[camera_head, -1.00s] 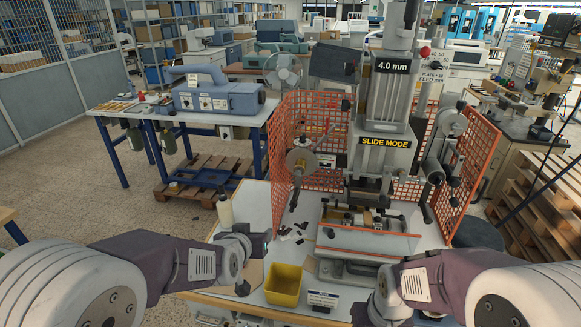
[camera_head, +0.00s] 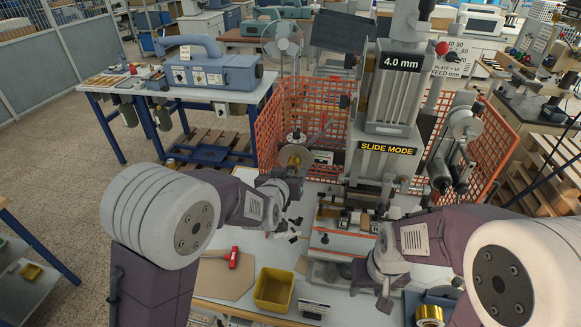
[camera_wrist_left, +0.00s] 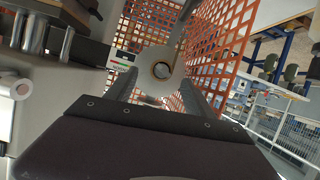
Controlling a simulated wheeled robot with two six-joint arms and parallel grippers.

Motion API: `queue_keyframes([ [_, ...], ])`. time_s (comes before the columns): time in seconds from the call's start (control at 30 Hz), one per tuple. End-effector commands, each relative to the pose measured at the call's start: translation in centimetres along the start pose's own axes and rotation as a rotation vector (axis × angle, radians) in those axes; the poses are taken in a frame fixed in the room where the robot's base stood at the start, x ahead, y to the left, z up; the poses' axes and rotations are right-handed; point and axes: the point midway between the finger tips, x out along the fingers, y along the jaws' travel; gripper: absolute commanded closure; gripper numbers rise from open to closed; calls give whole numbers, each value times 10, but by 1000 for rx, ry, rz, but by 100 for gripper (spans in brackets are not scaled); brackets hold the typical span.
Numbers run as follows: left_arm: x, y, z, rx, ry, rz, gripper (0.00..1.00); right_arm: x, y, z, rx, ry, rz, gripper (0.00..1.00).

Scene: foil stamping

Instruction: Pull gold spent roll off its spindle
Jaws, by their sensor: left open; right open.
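The gold spent roll (camera_head: 293,156) sits on its spindle at the left side of the stamping press, in front of the orange mesh guard. In the left wrist view it is a pale disc with a thin gold ring round a dark centre (camera_wrist_left: 161,71). My left gripper (camera_head: 284,178) is open just in front of and below it. In the left wrist view the fingers (camera_wrist_left: 163,88) point toward the disc, one on each side. I cannot tell whether they touch it. My right gripper (camera_head: 384,297) is open and empty, pointing down near the table's front.
A yellow bin (camera_head: 273,290), a red-handled tool (camera_head: 233,257) and a small sign (camera_head: 313,308) are at the table's front. A shiny gold roll (camera_head: 429,315) stands at the lower right. The mesh guard (camera_head: 270,130) closes in behind the spindle.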

Motion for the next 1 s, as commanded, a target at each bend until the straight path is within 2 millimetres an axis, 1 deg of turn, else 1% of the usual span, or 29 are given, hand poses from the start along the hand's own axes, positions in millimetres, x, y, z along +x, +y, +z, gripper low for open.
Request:
queue_keyframes([
  [0.03, 8, 0, -2, 1, -3, -1, 38, -8, 0, -1, 0, 0, 0, 55],
  [0.1, 20, 0, -2, 0, -3, -1, 38, -11, 0, -2, 0, 1, 0, 55],
  [0.2, 31, 0, -2, -1, -2, -1, 38, -15, 0, -2, 0, 1, 0, 55],
  [0.33, 38, 0, 0, 0, 0, 0, 38, -16, 0, -2, 0, 1, 0, 55],
  [0.53, 38, 0, 0, 0, 0, 0, 38, -15, 0, -2, 0, 0, 0, 55],
  [0.57, 38, 0, 0, 0, 0, 0, 44, -15, 0, -2, 0, 0, 0, 55],
  [0.6, 38, 0, 0, 0, 0, 0, 55, -15, 0, -2, 0, 0, 0, 55],
  [0.67, 38, 0, 0, 0, 0, 0, 72, -15, 0, -2, 0, 0, 0, 55],
  [0.7, 38, 0, 0, 0, 0, 0, 83, -15, 0, -2, 0, 0, 0, 55],
  [0.77, 38, 0, 0, 0, 0, 0, 100, -15, 0, -2, 0, 1, 0, 55],
  [1.0, 38, 0, 0, 0, 0, 0, 100, -15, 0, -2, 0, 0, 0, 55],
])
